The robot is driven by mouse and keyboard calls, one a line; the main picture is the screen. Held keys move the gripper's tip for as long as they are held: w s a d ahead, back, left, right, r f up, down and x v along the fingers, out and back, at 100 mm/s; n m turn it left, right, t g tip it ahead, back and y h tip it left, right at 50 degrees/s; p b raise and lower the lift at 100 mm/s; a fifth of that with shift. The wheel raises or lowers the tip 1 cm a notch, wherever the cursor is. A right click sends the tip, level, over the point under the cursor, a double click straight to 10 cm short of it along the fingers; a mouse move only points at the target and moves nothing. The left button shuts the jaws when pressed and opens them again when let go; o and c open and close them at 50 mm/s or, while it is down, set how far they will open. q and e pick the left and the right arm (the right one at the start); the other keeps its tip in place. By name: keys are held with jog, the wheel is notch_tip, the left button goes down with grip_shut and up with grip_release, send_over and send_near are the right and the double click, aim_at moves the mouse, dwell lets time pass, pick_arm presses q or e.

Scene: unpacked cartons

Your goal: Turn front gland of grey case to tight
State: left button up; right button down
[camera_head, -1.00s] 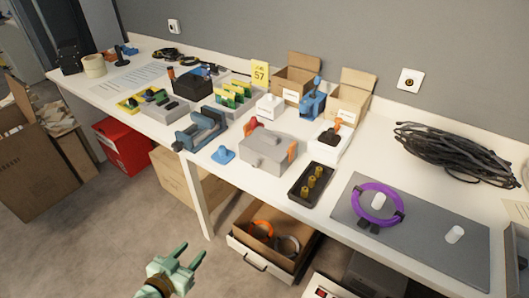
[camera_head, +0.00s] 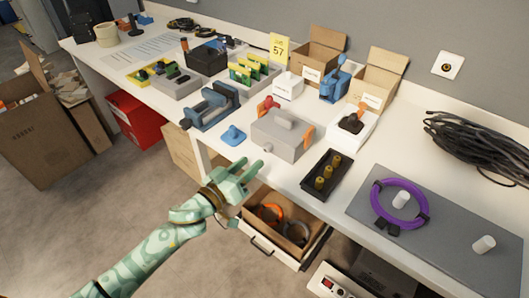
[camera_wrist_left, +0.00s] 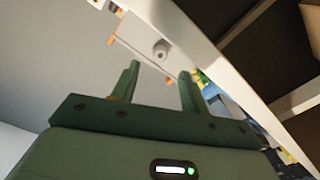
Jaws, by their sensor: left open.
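The grey case (camera_head: 281,141) sits on the white table near its front edge, with an orange part (camera_head: 307,137) at its right end. In the left wrist view, a round grey gland (camera_wrist_left: 160,51) stands out from the case's front face; in the head view it is hard to make out. My left gripper (camera_head: 255,167) is open and empty, just off the table's front edge, in front of the case. In the left wrist view its two fingers (camera_wrist_left: 158,85) point toward the case with the gland showing between them, apart from it. My right gripper is not in view.
A blue piece (camera_head: 234,134) lies left of the case, beside a blue vise (camera_head: 211,108). A black tray (camera_head: 327,175) with brass parts is to the right. A grey mat (camera_head: 440,240) bears a purple ring (camera_head: 376,203). An open drawer (camera_head: 270,250) is below.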

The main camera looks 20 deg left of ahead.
aim_at(265, 150)
pick_arm(q)
jog(key=b+x, duration=0.1)
jog(key=x, duration=0.5)
jog(key=shift+w+d, duration=0.1)
jog(key=shift+w, duration=0.3)
grip_shut()
